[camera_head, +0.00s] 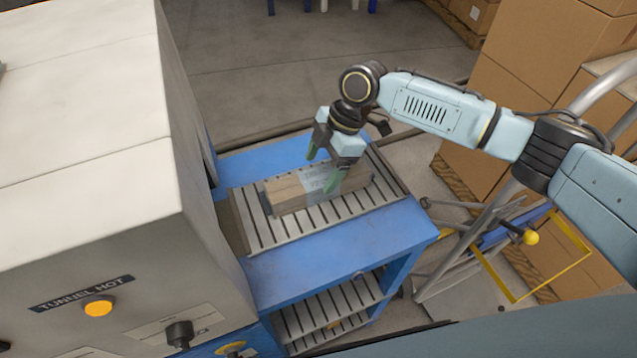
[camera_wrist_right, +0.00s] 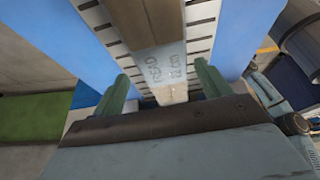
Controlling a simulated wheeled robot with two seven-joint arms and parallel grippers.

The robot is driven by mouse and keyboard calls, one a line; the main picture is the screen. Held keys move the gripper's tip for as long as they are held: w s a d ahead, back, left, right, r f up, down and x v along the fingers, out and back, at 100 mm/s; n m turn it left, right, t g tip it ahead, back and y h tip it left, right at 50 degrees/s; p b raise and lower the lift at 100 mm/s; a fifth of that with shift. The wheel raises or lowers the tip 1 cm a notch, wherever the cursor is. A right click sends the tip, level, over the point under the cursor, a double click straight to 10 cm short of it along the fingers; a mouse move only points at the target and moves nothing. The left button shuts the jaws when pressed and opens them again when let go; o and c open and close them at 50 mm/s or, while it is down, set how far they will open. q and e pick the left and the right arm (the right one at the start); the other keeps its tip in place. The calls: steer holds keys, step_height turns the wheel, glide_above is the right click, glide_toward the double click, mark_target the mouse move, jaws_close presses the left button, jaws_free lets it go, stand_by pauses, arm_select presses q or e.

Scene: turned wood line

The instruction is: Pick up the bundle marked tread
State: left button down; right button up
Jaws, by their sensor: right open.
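A wrapped wooden bundle (camera_head: 300,190) lies on the slatted roller bed (camera_head: 360,201) of the blue table. In the right wrist view the bundle (camera_wrist_right: 148,22) carries a pale label (camera_wrist_right: 164,73) that appears to read "TREAD" with a second line below. My right gripper (camera_head: 324,171) is open above the bundle, its green fingers pointing down. In the right wrist view the fingers (camera_wrist_right: 163,88) stand one to each side of the labelled end. I cannot tell whether they touch it. My left gripper does not show.
A large pale machine (camera_head: 90,150) labelled "TUNNEL HOT" stands at the left, close to the roller bed. The blue table (camera_head: 340,248) has a lower slatted shelf (camera_head: 325,315). Cardboard boxes (camera_head: 530,50) are stacked at the right, behind a metal-framed cart (camera_head: 470,250).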

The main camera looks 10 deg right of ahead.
mark_target(318, 177)
steer(key=x, duration=0.5)
steer(key=shift+s+d+f, duration=0.1)
steer(key=shift+s+d, duration=0.1)
steer(key=shift+s, duration=0.1)
steer(key=shift+c, duration=0.5)
steer(key=c, duration=1.2)
steer(key=shift+c, duration=0.6)
